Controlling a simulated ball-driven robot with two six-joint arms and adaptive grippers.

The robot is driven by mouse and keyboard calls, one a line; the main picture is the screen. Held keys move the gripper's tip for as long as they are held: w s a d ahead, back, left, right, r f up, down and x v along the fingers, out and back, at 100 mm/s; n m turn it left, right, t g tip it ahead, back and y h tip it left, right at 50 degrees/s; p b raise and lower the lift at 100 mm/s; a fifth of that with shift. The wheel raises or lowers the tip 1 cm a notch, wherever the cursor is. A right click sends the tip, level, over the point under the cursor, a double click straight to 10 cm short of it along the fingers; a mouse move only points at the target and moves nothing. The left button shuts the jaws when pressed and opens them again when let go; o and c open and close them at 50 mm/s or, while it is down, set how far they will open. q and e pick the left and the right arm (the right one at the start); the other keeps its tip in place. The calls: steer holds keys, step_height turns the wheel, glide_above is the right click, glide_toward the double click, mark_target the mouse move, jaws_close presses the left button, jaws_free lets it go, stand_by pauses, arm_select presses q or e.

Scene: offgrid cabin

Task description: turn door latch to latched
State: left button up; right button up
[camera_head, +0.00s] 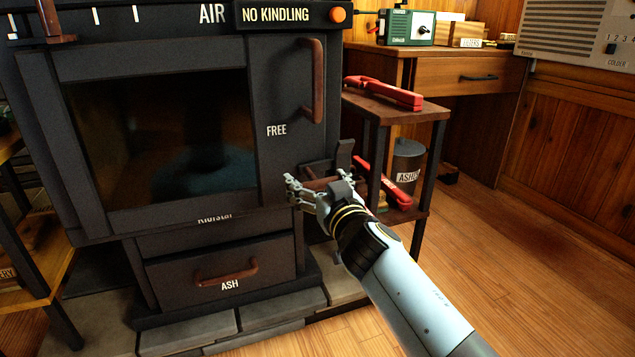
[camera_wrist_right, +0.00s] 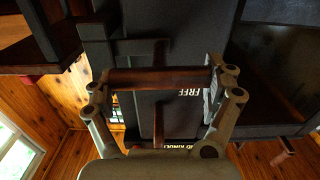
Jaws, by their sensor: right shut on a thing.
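The stove door (camera_head: 160,130) is dark with a large glass pane and looks closed. The door latch (camera_head: 319,184), a brown bar on dark metal, is at its lower right edge and lies roughly level. It also shows in the wrist view (camera_wrist_right: 160,81), lying across between the fingers. My right gripper (camera_head: 318,189) is shut on the latch, and its fingers partly hide it in the head view. The white word FREE (camera_head: 276,130) is on the stove above the latch. My left gripper is not in view.
A brown upright door handle (camera_head: 318,80) is above the latch. A side stand (camera_head: 395,111) with red-handled tools is close right of my gripper. An ash bucket (camera_head: 407,165) stands beyond. The ash drawer (camera_head: 225,270) is below. Wooden floor is clear at right.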

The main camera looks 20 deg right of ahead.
steer(key=shift+c, duration=0.7)
steer(key=shift+m, duration=0.3)
steer(key=o, duration=1.5)
steer(key=s, duration=1.2)
steer(key=shift+d, duration=0.25)
